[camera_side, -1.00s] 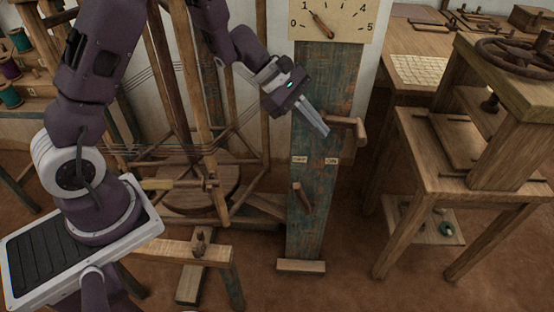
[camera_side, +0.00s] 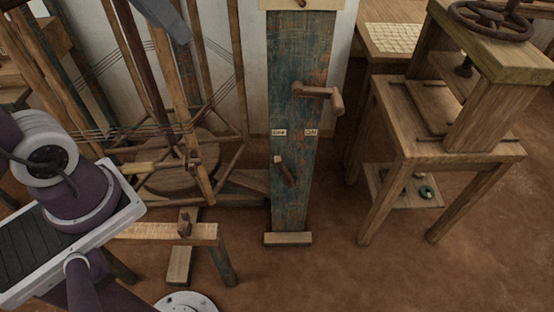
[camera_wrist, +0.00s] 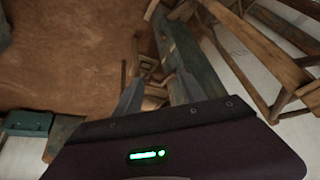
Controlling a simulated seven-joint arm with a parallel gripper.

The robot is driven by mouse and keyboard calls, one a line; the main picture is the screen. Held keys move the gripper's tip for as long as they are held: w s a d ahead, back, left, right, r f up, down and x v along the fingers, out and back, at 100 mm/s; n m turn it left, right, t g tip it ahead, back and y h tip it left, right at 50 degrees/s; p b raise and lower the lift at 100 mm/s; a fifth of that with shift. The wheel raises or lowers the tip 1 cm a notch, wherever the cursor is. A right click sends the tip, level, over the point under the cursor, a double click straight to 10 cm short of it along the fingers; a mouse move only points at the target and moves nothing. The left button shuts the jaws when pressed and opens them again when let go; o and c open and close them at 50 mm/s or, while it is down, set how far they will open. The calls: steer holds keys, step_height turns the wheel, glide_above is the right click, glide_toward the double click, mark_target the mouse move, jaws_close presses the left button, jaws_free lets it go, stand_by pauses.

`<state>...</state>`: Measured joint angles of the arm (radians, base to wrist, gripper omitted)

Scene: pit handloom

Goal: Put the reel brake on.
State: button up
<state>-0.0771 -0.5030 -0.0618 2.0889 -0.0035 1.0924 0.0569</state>
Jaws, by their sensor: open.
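The likely reel brake is a short wooden lever (camera_side: 286,171) on the front of a worn blue-green post (camera_side: 303,60) in the side view. It leans, with its upper end to the left, toward the left of two small pale labels (camera_side: 279,132). My gripper (camera_wrist: 158,90) is open in the wrist view, and nothing is seen held. In the side view only a blue-grey tip, apparently one of its fingers, shows at the top left. It is well above and left of the lever, apart from it.
A wooden crank handle (camera_side: 320,93) sticks out from the post above the labels. A wooden reel frame (camera_side: 180,175) with threads stands left. A low bench (camera_side: 165,232) is in front of it. A wooden press stand (camera_side: 450,150) is at right. The floor in front is clear.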

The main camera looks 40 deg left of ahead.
steer(key=w+a+m, duration=0.1)
steer(key=w+a, duration=0.1)
steer(key=w, duration=1.3)
steer(key=g+h, duration=0.1)
glide_above(282, 166)
steer(key=s+a, duration=0.2)
step_height(282, 166, down, 51)
steer(key=shift+w+d+r, duration=0.1)
steer(key=shift+w+d, duration=0.05)
steer(key=x, duration=0.9)
steer(key=shift+s+f, duration=0.25)
steer(key=shift+f, duration=0.2)
jaws_close()
